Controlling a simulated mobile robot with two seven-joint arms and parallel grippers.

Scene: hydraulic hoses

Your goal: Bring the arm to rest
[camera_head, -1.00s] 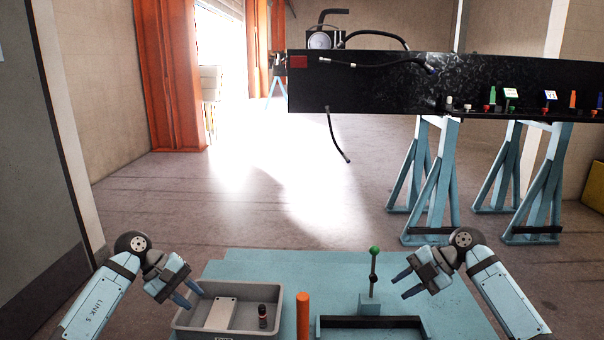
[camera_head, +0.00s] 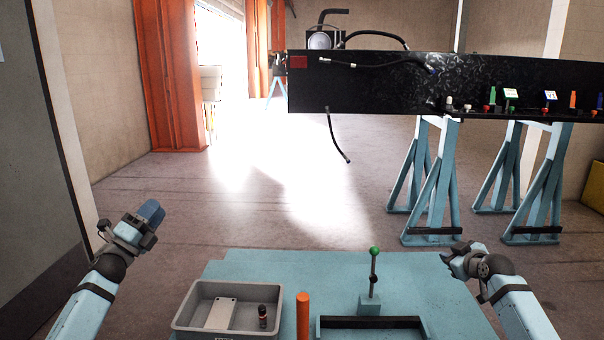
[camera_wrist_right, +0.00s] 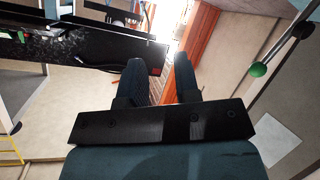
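My left gripper (camera_head: 150,212) is raised to the left of the blue table, clear of the grey tray, with its fingers tipped up. Its fingers overlap in the head view, so their gap cannot be judged. My right gripper (camera_head: 446,258) is up at the right edge of the table, to the right of the green-knobbed lever (camera_head: 374,275). In the right wrist view its two dark fingers (camera_wrist_right: 160,78) stand apart with nothing between them. The lever's green knob (camera_wrist_right: 257,70) shows at the right of that view, apart from the fingers.
The blue table (camera_head: 260,265) carries a grey tray (camera_head: 180,318) holding a light block and a small dark bottle, an orange cylinder (camera_head: 303,315) and a black bracket (camera_head: 372,322). Beyond, a black beam (camera_head: 390,85) with hoses rests on blue trestles (camera_head: 430,190). Floor between is clear.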

